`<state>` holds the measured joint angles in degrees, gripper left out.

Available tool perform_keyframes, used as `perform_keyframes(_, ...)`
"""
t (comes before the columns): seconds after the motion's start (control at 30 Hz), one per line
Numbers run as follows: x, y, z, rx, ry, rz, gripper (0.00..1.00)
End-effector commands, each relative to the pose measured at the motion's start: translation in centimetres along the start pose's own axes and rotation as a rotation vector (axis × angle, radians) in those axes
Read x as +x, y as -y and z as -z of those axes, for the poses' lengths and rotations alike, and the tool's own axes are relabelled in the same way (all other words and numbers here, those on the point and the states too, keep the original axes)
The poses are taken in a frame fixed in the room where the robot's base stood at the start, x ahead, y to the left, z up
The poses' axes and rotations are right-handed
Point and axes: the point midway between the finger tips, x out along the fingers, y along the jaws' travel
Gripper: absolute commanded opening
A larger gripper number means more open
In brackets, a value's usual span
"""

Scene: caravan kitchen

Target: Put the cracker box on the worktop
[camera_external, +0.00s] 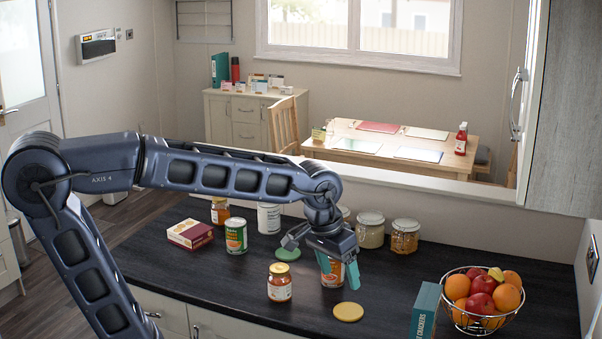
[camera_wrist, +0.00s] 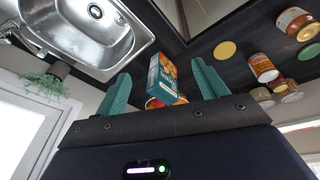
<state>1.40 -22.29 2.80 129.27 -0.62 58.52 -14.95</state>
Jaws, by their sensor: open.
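The cracker box (camera_external: 424,312) is teal with "crackers" on its side. It is upright at the bottom edge of the external view, left of the fruit bowl, with its lower end cut off. In the wrist view the box (camera_wrist: 168,80) shows between my fingers, farther off than they are. My gripper (camera_external: 338,272) is open and empty, above the middle of the dark worktop (camera_external: 370,310), left of the box and apart from it. Its two teal fingers (camera_wrist: 163,72) stand wide apart in the wrist view.
The wire fruit bowl (camera_external: 483,300) is close to the box's right. A can (camera_external: 333,276), a jar (camera_external: 280,284) and a yellow disc (camera_external: 348,312) are near my gripper. Glass jars (camera_external: 405,236) line the back. A sink (camera_wrist: 95,35) shows in the wrist view.

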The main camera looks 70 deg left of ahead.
Motion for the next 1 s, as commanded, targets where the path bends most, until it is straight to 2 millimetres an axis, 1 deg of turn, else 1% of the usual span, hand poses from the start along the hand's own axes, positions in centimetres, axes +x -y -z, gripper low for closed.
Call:
perform_keyframes(0.03, -0.3, 0.3, -1.5, 0.025, -0.016, -0.004, 0.72)
perform_keyframes(0.2, -0.7, 1.4, -6.2, 0.119, -0.065, -0.010, 0.72)
perform_keyframes(0.3, -0.5, 2.0, -8.8, 0.173, -0.091, -0.009, 0.72)
perform_keyframes(0.4, -0.2, 2.5, -11.0, 0.221, -0.116, -0.007, 0.72)
perform_keyframes(0.5, 0.1, 2.9, -12.7, 0.257, -0.134, -0.005, 0.72)
perform_keyframes(0.6, 0.4, 3.1, -13.7, 0.280, -0.145, -0.002, 0.72)
perform_keyframes(0.7, 0.5, 3.2, -14.1, 0.291, -0.148, -0.001, 0.72)
perform_keyframes(1.0, 0.5, 3.3, -14.1, 0.292, -0.149, -0.001, 0.72)
